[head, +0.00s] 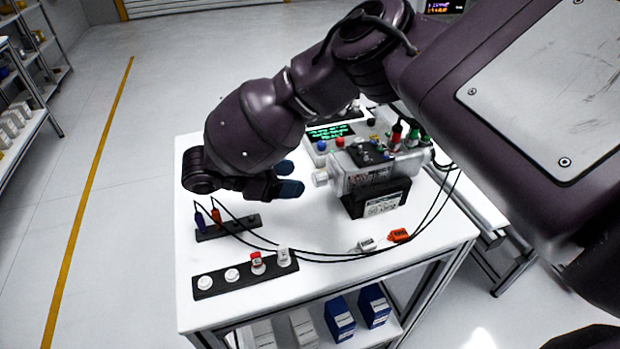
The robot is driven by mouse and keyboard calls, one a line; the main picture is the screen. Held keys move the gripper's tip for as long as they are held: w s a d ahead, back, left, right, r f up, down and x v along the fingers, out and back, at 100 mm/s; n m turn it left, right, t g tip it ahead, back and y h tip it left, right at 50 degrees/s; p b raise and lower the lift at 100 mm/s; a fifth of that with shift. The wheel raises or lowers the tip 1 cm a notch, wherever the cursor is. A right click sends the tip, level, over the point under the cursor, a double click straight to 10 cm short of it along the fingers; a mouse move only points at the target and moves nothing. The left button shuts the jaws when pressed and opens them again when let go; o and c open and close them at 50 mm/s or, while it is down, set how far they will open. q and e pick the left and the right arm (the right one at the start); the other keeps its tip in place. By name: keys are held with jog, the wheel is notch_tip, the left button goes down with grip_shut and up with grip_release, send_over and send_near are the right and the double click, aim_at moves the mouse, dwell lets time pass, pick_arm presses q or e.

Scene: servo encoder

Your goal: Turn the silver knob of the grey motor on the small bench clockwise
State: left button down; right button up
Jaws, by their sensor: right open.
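The grey motor (370,173) sits in a black cradle (378,199) on the small white bench (325,272). Its silver knob (321,178) points left from the motor's left end. My right gripper (289,179) is just left of the knob, with its blue-tipped fingers open and apart from each other. A small gap shows between the fingertips and the knob, and nothing is between the fingers. My right arm reaches in from the upper right over the bench and hides part of its back. My left gripper is not in view.
A black strip with several knobs and buttons (245,274) lies at the front left. A socket strip (228,227) with cables is behind it. An orange connector (398,235) lies front right. An instrument with a green display (330,132) stands behind the motor.

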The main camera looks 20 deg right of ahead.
aim_at(314, 180)
jog(key=shift+b+x, duration=0.3)
jog(key=shift+x, duration=2.25)
jog(key=c, duration=0.9)
